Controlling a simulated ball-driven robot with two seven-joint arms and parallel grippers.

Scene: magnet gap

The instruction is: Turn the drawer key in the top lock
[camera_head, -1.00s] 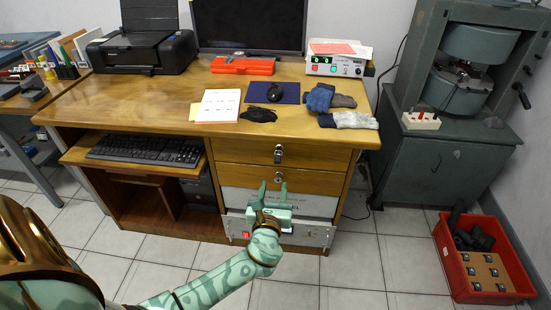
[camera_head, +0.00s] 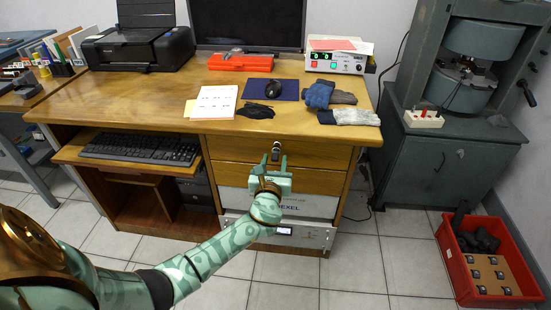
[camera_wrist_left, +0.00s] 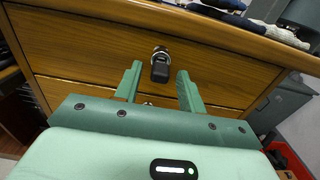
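The drawer key (camera_wrist_left: 160,71) has a black head and sits in the top lock (camera_wrist_left: 161,52), a round metal lock in the top drawer front (camera_wrist_left: 85,45). In the head view the key (camera_head: 276,149) shows just above my left gripper's fingertips. My left gripper (camera_head: 275,158) is open, with its fingers pointing up toward the key. In the left wrist view the gripper (camera_wrist_left: 157,76) has one finger on each side of the key, with space between, and I see no contact. The lower lock (camera_wrist_left: 147,103) is mostly hidden behind the gripper. My right gripper is not in view.
The wooden desk (camera_head: 150,100) carries gloves (camera_head: 340,116) near its front edge, above the drawers. A keyboard tray (camera_head: 75,155) sticks out at the left. A grey press cabinet (camera_head: 435,170) and a red crate (camera_head: 455,275) stand at the right. The floor in front is clear.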

